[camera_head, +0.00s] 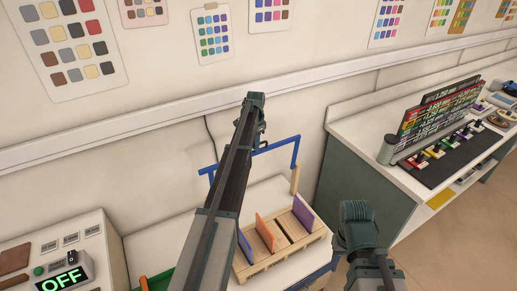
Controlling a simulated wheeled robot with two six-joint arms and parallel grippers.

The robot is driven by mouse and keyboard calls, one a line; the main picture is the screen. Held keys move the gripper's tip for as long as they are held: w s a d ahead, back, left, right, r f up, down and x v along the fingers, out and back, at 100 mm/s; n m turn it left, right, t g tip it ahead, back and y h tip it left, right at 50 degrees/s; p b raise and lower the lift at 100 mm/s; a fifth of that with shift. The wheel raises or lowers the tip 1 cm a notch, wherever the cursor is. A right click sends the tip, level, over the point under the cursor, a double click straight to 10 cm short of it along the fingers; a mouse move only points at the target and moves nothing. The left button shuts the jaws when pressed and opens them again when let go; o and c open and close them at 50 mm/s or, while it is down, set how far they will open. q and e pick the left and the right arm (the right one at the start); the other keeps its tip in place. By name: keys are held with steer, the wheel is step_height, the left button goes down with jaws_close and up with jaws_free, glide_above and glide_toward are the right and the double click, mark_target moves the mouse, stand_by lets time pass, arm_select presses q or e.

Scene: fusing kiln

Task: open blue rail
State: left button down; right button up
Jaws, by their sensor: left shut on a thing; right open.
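The blue rail (283,145) is a thin bent bar standing behind a wooden rack on a white table. It shows on both sides of my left arm, and its middle is hidden behind that arm. My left gripper (262,142) is at the rail's upper bar, small and partly hidden by my arm, and is shut on the rail. My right arm rises at the lower right; its gripper cannot be seen.
The wooden rack (307,239) holds upright orange (265,232) and purple (303,213) panels. A box with an OFF display (63,281) is at lower left. A white counter (355,120) with coloured items is at right. Sample charts hang on the wall.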

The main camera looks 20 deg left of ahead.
arm_select(q)
steer(key=shift+w+a, duration=0.1)
steer(key=shift+a, duration=0.1)
steer(key=c, duration=0.9)
jaws_free()
steer(key=shift+r, duration=0.1)
step_height(320, 180, up, 14)
steer(key=p, duration=1.4)
steer(key=shift+d, duration=0.1)
steer(key=shift+f, duration=0.2)
